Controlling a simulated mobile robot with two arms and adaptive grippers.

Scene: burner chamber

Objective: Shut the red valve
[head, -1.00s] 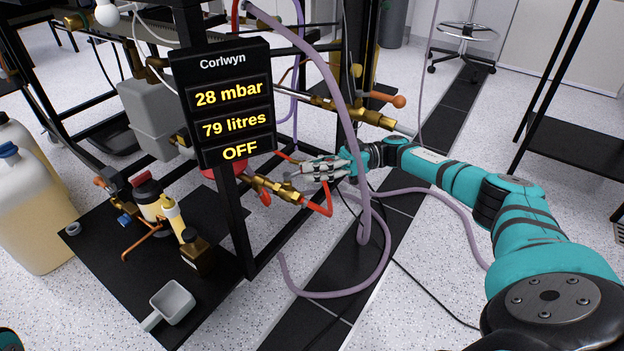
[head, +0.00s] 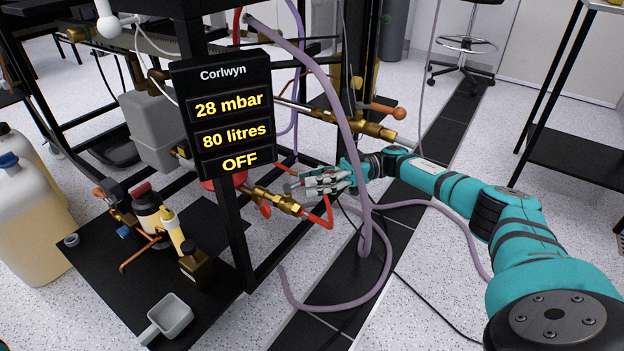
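A small red lever (head: 265,210) hangs below the brass valve fittings (head: 275,200) on the pipe line low behind the frame post. A red hose (head: 329,213) leaves the right end of these fittings and loops upward. My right gripper (head: 290,186) is just above and to the right of the brass fittings, its grey fingers pointing left. Its fingers overlap in this view, so its opening and any contact with the fittings cannot be told. My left gripper is out of view.
A Corlwyn display (head: 221,115) reads 28 mbar, 80 litres and OFF, and hides part of a red round body (head: 224,184). A black frame post (head: 233,225) stands left of the fittings. A purple hose (head: 352,150) hangs close to my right wrist.

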